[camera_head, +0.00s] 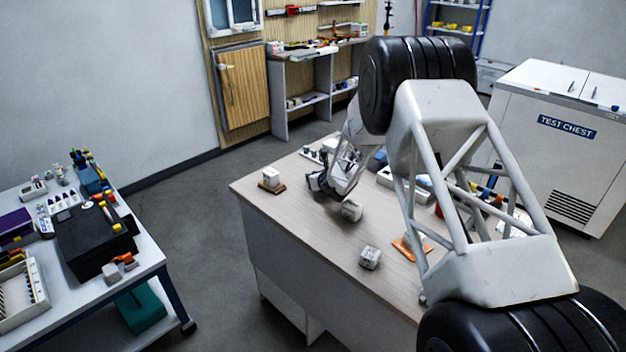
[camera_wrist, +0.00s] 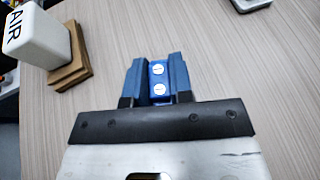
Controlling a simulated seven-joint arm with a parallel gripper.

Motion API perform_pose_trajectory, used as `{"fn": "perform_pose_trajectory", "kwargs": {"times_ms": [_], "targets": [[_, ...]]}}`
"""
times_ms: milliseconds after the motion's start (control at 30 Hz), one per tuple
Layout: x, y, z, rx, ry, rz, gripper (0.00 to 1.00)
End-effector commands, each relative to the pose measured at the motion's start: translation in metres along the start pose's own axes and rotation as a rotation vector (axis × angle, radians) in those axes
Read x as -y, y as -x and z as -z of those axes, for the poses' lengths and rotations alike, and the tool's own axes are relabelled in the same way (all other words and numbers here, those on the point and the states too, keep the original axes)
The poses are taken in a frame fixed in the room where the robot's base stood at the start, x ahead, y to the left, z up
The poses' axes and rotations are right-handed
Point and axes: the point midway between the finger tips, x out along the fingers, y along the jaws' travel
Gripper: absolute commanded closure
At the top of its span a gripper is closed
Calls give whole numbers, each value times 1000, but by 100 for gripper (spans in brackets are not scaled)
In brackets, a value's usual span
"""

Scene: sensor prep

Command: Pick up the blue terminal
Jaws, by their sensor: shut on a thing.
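The blue terminal (camera_wrist: 158,80) is a small blue block with two round silver screw heads. In the wrist view it sits between the two blue fingers of my gripper (camera_wrist: 157,76), which are shut on it. Wood-grain table top shows around it; I cannot tell whether it touches the table. In the head view my gripper (camera_head: 321,184) is low over the left part of the table, and the terminal is hidden there.
A white block marked AIR (camera_wrist: 36,32) stands on a brown wooden base (camera_wrist: 70,72), left of the fingers. On the table (camera_head: 300,222), white blocks (camera_head: 352,210) (camera_head: 369,257) lie nearer the front. A white test chest (camera_head: 560,140) stands at right.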

Motion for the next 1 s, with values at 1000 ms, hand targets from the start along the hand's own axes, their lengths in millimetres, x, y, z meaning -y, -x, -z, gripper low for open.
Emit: {"fn": "perform_pose_trajectory", "kwargs": {"times_ms": [1000], "targets": [[-30, 86, -10, 0, 0, 0, 100]]}}
